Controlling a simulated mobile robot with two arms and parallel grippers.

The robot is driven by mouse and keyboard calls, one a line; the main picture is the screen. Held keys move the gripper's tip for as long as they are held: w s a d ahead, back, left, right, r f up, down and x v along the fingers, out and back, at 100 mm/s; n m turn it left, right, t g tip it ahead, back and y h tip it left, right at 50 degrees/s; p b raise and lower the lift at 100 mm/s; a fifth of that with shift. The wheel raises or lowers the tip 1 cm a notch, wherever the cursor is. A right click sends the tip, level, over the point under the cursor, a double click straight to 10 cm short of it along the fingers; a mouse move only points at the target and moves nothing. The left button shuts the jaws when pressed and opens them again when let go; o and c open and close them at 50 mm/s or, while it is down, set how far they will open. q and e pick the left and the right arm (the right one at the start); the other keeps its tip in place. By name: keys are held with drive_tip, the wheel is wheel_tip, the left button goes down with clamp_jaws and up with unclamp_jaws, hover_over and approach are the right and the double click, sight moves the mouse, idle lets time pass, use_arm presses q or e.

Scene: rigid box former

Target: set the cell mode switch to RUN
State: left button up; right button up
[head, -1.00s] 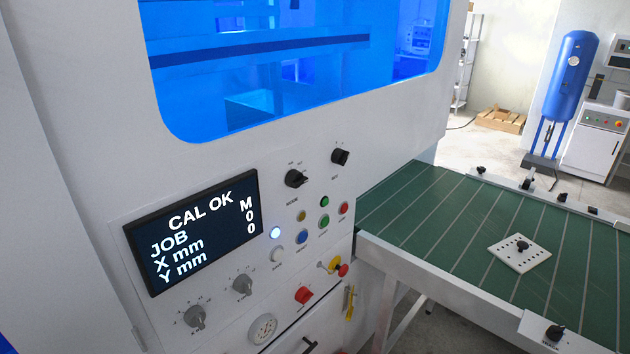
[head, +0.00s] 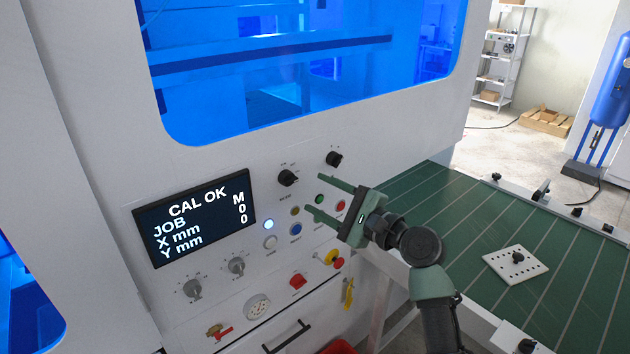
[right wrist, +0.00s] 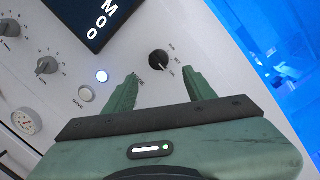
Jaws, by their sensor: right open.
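The mode switch is a black rotary knob (head: 288,178) on the white panel, right of the screen, with the word MODE below it. It also shows in the right wrist view (right wrist: 158,61), with small position labels beside it. I cannot clearly tell which label it points at. My right gripper (head: 314,193) is open and empty in front of the panel, a little right of the knob and lower in the head view. In the right wrist view its fingertips (right wrist: 161,75) lie either side of the knob, apart from it. My left gripper is not in view.
A second black knob (head: 333,158) sits up and right of the mode switch. Coloured push buttons (head: 296,229) lie below, partly behind my gripper. The screen (head: 195,218) reads CAL OK. A red-and-yellow knob (head: 334,260) and a green conveyor table (head: 460,215) are on the right.

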sight(294, 182)
drive_tip(key=p+x, duration=0.1)
drive_tip(key=x, duration=0.5)
drive_tip(key=shift+w+a+p, duration=0.15)
drive_tip(key=shift+a+p, duration=0.15)
drive_tip(key=shift+p, duration=0.1)
drive_tip(key=shift+w+a, duration=0.45)
drive_tip(key=shift+w, duration=0.1)
drive_tip(key=shift+f, duration=0.1)
clamp_jaws()
